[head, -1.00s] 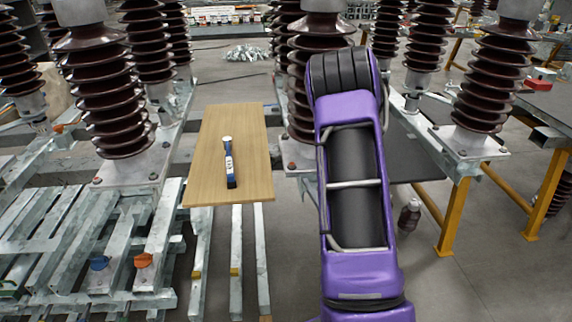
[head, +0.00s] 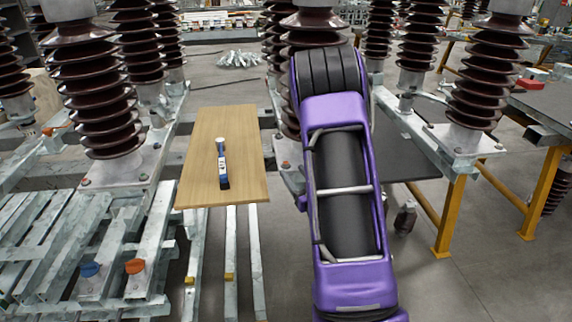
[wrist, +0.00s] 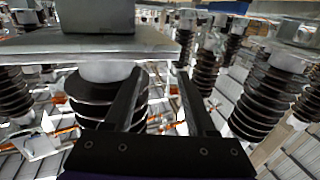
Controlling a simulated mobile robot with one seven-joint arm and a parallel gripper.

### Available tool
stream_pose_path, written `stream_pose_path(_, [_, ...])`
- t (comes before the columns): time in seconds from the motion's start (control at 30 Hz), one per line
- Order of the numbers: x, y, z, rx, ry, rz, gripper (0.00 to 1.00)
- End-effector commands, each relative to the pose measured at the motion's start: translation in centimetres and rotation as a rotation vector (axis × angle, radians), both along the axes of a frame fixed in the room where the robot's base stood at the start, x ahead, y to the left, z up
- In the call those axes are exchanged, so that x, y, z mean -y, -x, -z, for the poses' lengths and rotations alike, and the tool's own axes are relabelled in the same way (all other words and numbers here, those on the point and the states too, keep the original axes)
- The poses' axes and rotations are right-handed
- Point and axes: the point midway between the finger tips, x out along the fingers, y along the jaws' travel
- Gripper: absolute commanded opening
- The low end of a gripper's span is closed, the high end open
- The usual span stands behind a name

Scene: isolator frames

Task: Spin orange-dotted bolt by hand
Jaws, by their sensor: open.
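My gripper (wrist: 158,72) is open and empty in the wrist view, its two dark fingers pointing away in front of a ribbed insulator. In the head view it is hidden behind my purple arm. I cannot make out an orange dot on any bolt with certainty. A small reddish bolt (head: 285,164) shows on a base plate just left of my arm. An orange cap-like piece (head: 135,266) and a blue one (head: 91,269) sit on the metal frame at the lower left. In the wrist view no orange-dotted bolt can be told apart.
A wooden board (head: 245,180) carries a blue-and-white tool (head: 223,170). Tall brown insulators (head: 88,90) stand on both sides, with more behind my arm. A dark table (head: 545,105) with yellow legs is at the right. A flat metal plate (wrist: 40,46) lies close by in the wrist view.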

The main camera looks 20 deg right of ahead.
Motion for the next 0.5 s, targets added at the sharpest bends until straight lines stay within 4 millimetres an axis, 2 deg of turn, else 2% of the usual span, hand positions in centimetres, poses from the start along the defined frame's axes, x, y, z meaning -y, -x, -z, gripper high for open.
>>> stream_pose_path(0.03, [-0.1,-1.2,0.0,0.001,0.001,-0.004,0.56])
stream_pose_path(0.2, [0.0,-4.1,0.0,0.002,0.001,-0.002,0.56])
stream_pose_path(0.3, [0.0,-5.2,0.0,0.001,0.0,-0.001,0.56])
stream_pose_path(0.5, [0.0,-6.1,0.0,-0.001,-0.001,0.0,0.56])
